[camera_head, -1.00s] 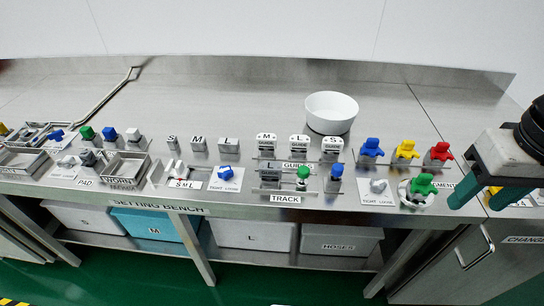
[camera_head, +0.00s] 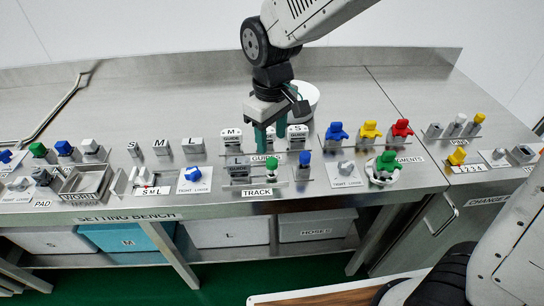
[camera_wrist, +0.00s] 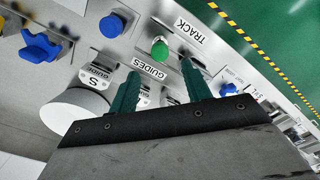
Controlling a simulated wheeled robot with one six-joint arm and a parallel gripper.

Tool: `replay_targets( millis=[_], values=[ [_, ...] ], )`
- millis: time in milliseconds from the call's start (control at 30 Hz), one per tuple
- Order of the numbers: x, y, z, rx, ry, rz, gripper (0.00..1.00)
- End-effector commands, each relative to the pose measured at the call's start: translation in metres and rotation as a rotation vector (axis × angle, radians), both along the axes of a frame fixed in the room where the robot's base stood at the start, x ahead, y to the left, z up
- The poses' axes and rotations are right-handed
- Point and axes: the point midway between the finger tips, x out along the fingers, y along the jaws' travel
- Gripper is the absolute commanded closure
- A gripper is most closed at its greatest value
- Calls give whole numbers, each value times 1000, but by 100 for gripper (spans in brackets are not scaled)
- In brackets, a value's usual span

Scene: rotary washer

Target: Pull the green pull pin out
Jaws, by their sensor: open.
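The green pull pin (camera_head: 272,162) stands upright at the front of the bench by the TRACK label, with a silver part below its green head. In the wrist view its green head (camera_wrist: 160,48) shows just beyond and between the fingertips. My gripper (camera_head: 269,144) points down over the GUIDES area, with its two teal fingers apart. It also shows in the wrist view (camera_wrist: 160,69), with nothing between the fingers. The fingertips look close behind the pin; I cannot tell the exact height gap.
A blue pin (camera_head: 305,159) stands just right of the green one. Guide blocks (camera_head: 231,137) stand around my fingers. A green knob (camera_head: 388,161) in a white ring is farther right. Bare bench lies at the back.

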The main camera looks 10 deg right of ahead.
Motion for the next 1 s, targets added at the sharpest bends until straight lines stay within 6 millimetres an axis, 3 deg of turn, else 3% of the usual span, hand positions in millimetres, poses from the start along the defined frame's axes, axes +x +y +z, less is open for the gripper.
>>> replay_targets(
  millis=[400, 800, 833, 1000],
  values=[
    [-1, -1, -62, -2, 4, -1, 52],
    [-1, -1, -73, -1, 1, -1, 52],
    [0, -1, -73, -1, 1, -1, 54],
    [0, -1, -73, -1, 1, -1, 100]
  ],
)
